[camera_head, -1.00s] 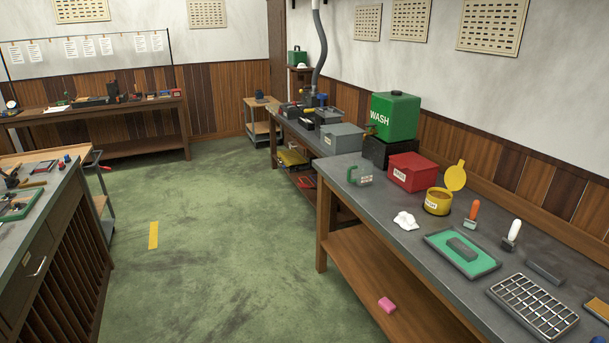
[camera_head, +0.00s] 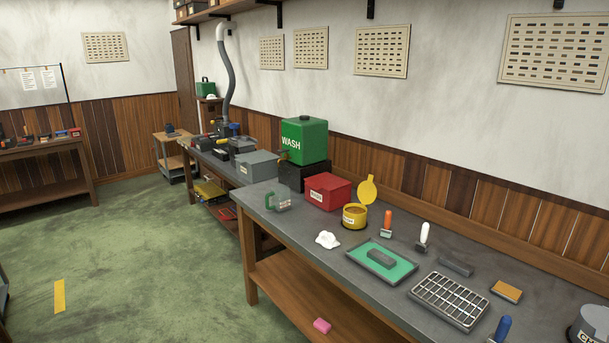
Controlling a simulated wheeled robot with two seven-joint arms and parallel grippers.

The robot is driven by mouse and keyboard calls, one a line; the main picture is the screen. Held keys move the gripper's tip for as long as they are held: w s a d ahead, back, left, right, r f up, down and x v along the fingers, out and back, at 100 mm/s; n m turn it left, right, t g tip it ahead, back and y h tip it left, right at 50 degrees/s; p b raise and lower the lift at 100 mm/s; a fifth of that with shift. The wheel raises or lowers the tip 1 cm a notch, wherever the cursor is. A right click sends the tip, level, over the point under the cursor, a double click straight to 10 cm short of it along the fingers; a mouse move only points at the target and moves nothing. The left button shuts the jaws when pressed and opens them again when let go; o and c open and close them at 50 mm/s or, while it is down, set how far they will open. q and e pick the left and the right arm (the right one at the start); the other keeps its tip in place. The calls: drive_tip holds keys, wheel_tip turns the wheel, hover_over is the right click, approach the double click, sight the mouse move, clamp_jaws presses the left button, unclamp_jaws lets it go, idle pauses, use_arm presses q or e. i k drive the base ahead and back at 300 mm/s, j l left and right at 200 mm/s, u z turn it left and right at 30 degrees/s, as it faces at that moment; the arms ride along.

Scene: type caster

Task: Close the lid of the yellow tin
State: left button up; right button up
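The yellow tin (camera_head: 354,216) stands on the grey workbench at the right, in the head view. Its round yellow lid (camera_head: 367,189) is open and stands up at the tin's back edge. The tin has a white label on its front and something brown inside. Neither of my grippers shows in the view.
A red box (camera_head: 327,191) stands left of the tin, an orange-handled tool (camera_head: 387,223) to its right. A white crumpled cloth (camera_head: 327,240), a green tray (camera_head: 381,262) and a metal grid (camera_head: 449,299) lie nearer the bench (camera_head: 330,268) edge. Green floor (camera_head: 150,260) at left is open.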

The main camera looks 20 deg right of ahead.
sight(367, 192)
drive_tip(key=z, duration=1.25)
drive_tip(key=i+j+z, duration=0.1)
drive_tip(key=i, duration=0.35)
drive_tip(key=i+j+z, duration=0.15)
drive_tip(key=i, duration=0.3)
drive_tip(key=i+j+z, duration=0.1)
drive_tip(key=i, duration=0.35)
